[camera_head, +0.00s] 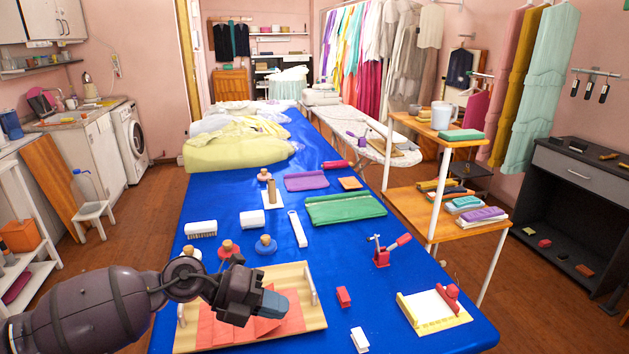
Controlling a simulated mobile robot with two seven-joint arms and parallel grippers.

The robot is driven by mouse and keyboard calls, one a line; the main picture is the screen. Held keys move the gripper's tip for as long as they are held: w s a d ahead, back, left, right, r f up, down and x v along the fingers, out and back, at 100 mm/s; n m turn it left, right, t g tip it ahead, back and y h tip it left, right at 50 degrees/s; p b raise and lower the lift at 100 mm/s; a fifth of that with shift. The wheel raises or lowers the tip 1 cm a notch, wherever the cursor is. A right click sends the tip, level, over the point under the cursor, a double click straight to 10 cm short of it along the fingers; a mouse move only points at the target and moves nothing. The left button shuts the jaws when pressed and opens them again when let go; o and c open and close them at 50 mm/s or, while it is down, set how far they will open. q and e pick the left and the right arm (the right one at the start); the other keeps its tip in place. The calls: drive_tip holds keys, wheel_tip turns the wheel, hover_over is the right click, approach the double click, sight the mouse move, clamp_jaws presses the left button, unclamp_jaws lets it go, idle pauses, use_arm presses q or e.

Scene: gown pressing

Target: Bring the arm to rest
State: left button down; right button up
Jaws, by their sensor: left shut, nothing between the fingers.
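My left arm comes in from the lower left over the blue table (345,262). My left gripper (272,305) is shut and empty. It is above a wooden tray (312,315) in which a folded orange-red cloth (292,320) lies. The gripper and wrist hide part of the cloth and the tray. I cannot tell whether the fingertips touch the cloth. My right gripper is not in view.
Small stoppered bottles (266,246), a white brush (201,229), a red clamp (389,250) and a board with a red roller (435,309) stand around the tray. Folded green cloth (345,209) lies farther back. A wooden shelf (450,215) is right of the table.

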use_arm(q)
drive_tip(key=w+r+n+t+h, duration=0.4)
drive_tip(key=r+n+t, duration=0.2)
drive_tip(key=n+t, duration=0.45)
drive_tip(key=a+f+n+t+y, duration=0.6)
drive_tip(key=a+f+n+y, duration=0.3)
drive_tip(key=n, duration=0.4)
drive_tip(key=s+a+f+n+g+y, duration=0.2)
drive_tip(key=s+a+f+n+y, duration=0.2)
drive_tip(key=s+f, duration=0.6)
drive_tip(key=s+a+f+n+g+y, duration=0.3)
drive_tip(key=s+a+f+n, duration=0.4)
drive_tip(key=s+f, duration=0.3)
drive_tip(key=s+a+y, duration=0.1)
drive_tip(key=s, duration=0.2)
drive_tip(key=shift+f, duration=0.15)
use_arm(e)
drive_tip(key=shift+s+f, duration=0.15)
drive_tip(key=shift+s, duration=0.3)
use_arm(q)
drive_tip(key=shift+d, duration=0.1)
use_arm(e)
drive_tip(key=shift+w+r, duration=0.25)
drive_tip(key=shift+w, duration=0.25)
use_arm(q)
drive_tip(key=shift+s, duration=0.1)
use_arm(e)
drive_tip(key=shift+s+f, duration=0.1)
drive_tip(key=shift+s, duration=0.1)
